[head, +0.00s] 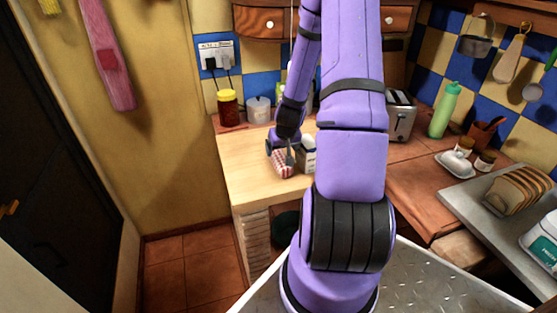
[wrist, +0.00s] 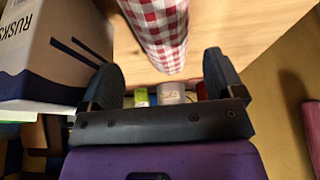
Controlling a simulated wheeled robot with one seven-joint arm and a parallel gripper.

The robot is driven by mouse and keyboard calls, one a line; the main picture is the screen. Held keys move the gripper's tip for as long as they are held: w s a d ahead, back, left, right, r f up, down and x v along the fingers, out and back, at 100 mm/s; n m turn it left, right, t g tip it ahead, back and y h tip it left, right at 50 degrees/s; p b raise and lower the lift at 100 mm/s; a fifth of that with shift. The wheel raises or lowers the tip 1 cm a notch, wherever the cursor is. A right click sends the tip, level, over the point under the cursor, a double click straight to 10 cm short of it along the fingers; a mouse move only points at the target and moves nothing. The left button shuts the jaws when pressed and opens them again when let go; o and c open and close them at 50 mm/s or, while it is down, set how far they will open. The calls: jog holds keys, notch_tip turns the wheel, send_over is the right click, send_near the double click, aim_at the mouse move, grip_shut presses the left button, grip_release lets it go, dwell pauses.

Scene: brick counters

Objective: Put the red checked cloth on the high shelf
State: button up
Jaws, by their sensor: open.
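The red checked cloth (head: 282,163) is a red and white bundle on the light wooden counter in the head view. It also shows at the top of the wrist view (wrist: 160,30), where it looks rolled and lies ahead of the gap between my fingers. My gripper (head: 280,144) is right at the cloth in the head view. In the wrist view my gripper (wrist: 168,80) is open, one finger on each side, with nothing held between them. I cannot tell whether a finger touches the cloth. I cannot make out the high shelf for certain.
A white rusks box (wrist: 50,55) stands close beside the cloth and my left finger; it also shows in the head view (head: 308,156). A red-brown jar (head: 229,108) and a white canister (head: 259,110) stand at the back. A toaster (head: 401,116) stands right.

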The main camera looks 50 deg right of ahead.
aim_at(279, 154)
jog(key=shift+x, duration=2.55)
jog(key=shift+w+a, duration=0.15)
jog(key=shift+w, duration=0.05)
jog(key=c, duration=1.1)
jog(key=shift+r, duration=0.15)
